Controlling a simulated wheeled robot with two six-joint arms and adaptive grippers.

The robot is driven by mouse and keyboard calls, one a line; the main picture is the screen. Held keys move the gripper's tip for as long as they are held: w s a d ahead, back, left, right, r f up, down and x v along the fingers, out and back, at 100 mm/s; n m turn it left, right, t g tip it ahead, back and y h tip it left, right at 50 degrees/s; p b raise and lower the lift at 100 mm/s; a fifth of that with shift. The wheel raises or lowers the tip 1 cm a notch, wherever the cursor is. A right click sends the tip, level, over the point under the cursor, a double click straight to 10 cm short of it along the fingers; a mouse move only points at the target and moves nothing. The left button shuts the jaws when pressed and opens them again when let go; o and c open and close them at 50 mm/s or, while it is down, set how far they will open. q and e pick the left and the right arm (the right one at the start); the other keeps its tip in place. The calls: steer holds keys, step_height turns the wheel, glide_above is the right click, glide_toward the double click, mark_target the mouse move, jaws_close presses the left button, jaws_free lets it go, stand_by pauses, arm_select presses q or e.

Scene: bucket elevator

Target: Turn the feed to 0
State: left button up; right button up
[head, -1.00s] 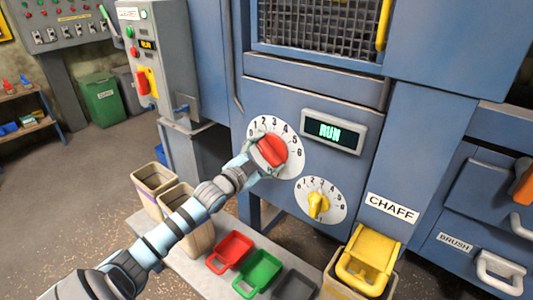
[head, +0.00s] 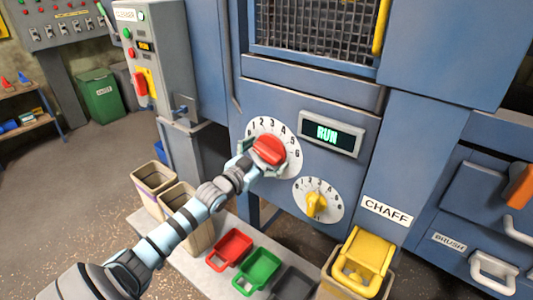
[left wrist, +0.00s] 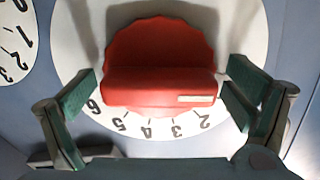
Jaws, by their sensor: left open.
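A large red knob (head: 270,149) sits on a white numbered dial (head: 291,166) on the blue machine front. The knob also shows in the left wrist view (left wrist: 160,55), its raised bar lying across the picture with a pale mark near the right end. My left gripper (head: 263,158) is at this knob, open, with one finger on each side and gaps beside the bar in the left wrist view. The knob's exact setting cannot be told. A smaller yellow knob (head: 316,204) sits on its own dial below right. No feed label can be read. My right gripper is out of view.
A display (head: 332,133) reading RUN is right of the red knob. A yellow chute (head: 364,258) stands under a CHAFF label. Red (head: 230,249) and green (head: 258,270) scoops lie on a low bench (head: 150,224). A grey control box (head: 158,60) stands at left.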

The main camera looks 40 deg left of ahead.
mark_target(272, 120)
arm_select(q)
steer(key=shift+s, duration=0.1)
step_height(272, 120, up, 10)
stand_by(0.7)
